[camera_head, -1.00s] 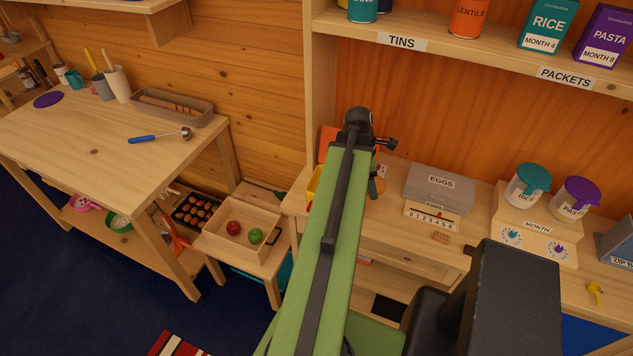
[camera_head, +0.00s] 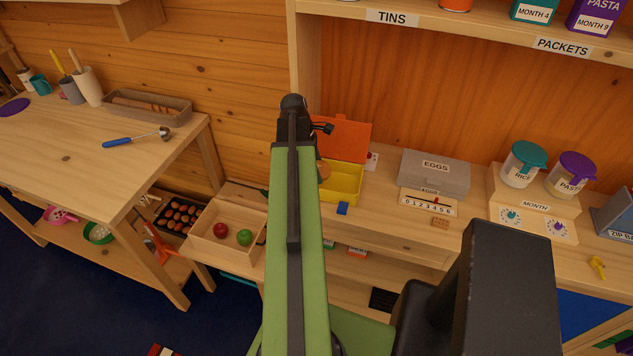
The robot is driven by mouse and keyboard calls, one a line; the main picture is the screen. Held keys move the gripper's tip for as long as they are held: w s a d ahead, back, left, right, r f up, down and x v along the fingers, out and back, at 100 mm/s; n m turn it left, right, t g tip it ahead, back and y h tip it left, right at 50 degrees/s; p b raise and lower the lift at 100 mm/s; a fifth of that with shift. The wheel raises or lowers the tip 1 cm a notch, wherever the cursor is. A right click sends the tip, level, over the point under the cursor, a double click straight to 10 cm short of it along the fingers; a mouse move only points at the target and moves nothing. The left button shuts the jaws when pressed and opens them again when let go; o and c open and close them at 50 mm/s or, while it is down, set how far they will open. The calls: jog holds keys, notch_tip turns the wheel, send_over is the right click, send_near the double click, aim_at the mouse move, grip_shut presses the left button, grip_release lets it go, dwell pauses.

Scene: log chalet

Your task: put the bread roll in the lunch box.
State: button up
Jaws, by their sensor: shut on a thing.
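The lunch box (camera_head: 347,184) is a yellow tray with its orange lid (camera_head: 345,137) standing open behind it. It sits on the counter, right of my green arm. My gripper (camera_head: 319,158) is mostly hidden behind the end of my arm. It is shut on the brown bread roll (camera_head: 324,170), of which only the right part shows. The roll appears in front of the lunch box's left part; I cannot tell its height above it. The box's left end is hidden by my arm.
A small blue block (camera_head: 342,208) lies just in front of the lunch box. A grey egg box (camera_head: 435,174) and a number strip (camera_head: 428,203) stand to the right. A shelf (camera_head: 470,25) hangs above. A wooden tray (camera_head: 229,234) with red and green fruit is at left.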

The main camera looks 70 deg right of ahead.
notch_tip(320, 180, down, 4)
jog(key=b, duration=0.4)
jog(key=shift+f, duration=0.2)
jog(key=shift+r, duration=0.25)
jog(key=shift+f, duration=0.25)
jog(key=o, duration=1.1)
jog(key=shift+r, duration=0.1)
jog(key=shift+r, duration=0.1)
jog(key=p+v, duration=1.2)
jog(key=shift+s+r, duration=0.15)
jog(key=shift+r, duration=0.05)
jog(key=shift+f, duration=0.1)
